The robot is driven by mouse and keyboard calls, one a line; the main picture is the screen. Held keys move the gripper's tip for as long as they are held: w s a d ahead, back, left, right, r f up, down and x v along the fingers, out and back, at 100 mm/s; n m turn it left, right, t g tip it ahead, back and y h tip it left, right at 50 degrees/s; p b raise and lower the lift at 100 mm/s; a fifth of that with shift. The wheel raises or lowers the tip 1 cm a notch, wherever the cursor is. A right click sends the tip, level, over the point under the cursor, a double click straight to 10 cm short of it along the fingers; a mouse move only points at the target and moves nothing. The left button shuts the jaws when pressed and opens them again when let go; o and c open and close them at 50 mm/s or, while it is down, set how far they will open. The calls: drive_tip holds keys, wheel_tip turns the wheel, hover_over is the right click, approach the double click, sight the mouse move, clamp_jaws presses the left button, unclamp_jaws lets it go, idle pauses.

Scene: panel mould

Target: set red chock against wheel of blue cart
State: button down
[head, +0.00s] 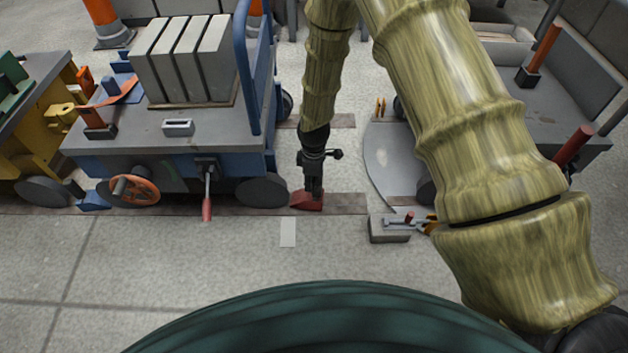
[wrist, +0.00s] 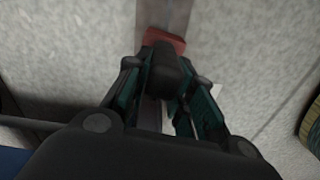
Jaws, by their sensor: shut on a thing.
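The red chock (head: 306,201) sits on a rust-brown strip on the floor, just right of the front right wheel (head: 262,190) of the blue cart (head: 172,150) in the head view. A small gap seems to lie between chock and wheel; I cannot tell if they touch. My gripper (head: 315,190) points down over the chock and is shut on it. In the wrist view the chock (wrist: 163,38) shows at the top, partly hidden by my dark gripper (wrist: 168,65).
The blue cart carries grey slabs (head: 188,58). A blue wedge (head: 93,199) lies by its left wheel. A grey block with tools (head: 390,230) stands right of the chock. A yellow cart (head: 40,125) is at left, a grey cart (head: 550,110) at right.

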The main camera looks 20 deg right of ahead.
drive_tip(key=shift+f, duration=0.35)
drive_tip(key=c, duration=1.1)
unclamp_jaws()
drive_tip(key=shift+r, duration=0.1)
wheel_tip(320, 180, up, 12)
drive_tip(key=shift+f, duration=0.1)
